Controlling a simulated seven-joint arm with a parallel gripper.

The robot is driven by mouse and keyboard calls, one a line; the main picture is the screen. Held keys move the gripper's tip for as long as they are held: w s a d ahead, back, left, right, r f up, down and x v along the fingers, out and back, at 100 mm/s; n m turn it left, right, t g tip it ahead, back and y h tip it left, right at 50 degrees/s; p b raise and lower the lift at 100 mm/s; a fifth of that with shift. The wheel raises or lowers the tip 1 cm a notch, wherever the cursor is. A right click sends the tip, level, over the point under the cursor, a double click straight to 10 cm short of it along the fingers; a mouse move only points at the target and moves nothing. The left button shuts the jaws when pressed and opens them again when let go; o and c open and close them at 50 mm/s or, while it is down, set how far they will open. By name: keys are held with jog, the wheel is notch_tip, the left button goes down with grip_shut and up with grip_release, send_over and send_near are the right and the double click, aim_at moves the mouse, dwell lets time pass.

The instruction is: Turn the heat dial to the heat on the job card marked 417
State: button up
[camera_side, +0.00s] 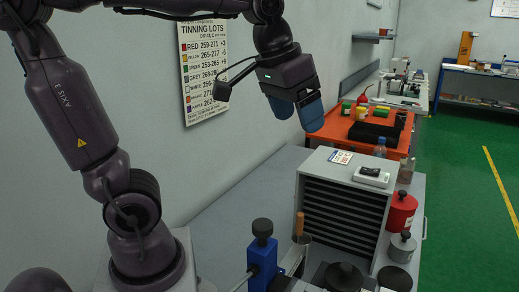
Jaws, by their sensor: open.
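My gripper (297,112) hangs in the air in front of the wall. Its two blue-tipped fingers point down, spread apart, with nothing between them. It is above and to the left of the grey slatted cabinet (310,172). A small printed card (341,157) lies on the cabinet top, but its print is too small to read. I cannot make out the number 417 on it. Beside it is a small white device (371,177) with a black part on top. I cannot pick out a heat dial or its setting for certain.
A wall chart (203,73) headed "TINNING LOTS" lists colours and number ranges. A blue clamp-like post (262,250), a wooden-handled tool (300,228) and a black round part (343,277) stand in front. Red (401,213) and grey (402,248) cans are right of the cabinet. An orange bench (345,137) is behind.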

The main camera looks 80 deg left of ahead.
jog(key=s+d+f+m, duration=0.1)
jog(key=s, duration=0.1)
jog(key=s+d+f+t, duration=0.1)
jog(key=s+f, duration=0.1)
jog(key=s, duration=0.1)
jog(key=s+d+f+m, duration=0.1)
jog(key=s+f, duration=0.1)
jog(key=shift+s+m+t, duration=0.2)
jog(key=shift+m+t, duration=0.1)
jog(key=c, duration=0.3)
jog(key=w+d+f+n+g, duration=0.3)
jog(key=w+d+f, duration=0.4)
jog(key=d+f, duration=0.3)
jog(key=w+d+f+n+g, duration=0.2)
jog(key=w+d+f+n, duration=0.2)
jog(key=w+d+f, duration=0.6)
jog(key=shift+h, duration=0.3)
jog(key=f, duration=0.3)
jog(key=s+d+f, duration=0.1)
jog(key=f, duration=0.3)
jog(key=s+d+f, duration=0.1)
jog(key=f, duration=0.2)
jog(key=shift+s+f, duration=0.15)
jog(key=shift+f, duration=0.1)
jog(key=c, duration=0.9)
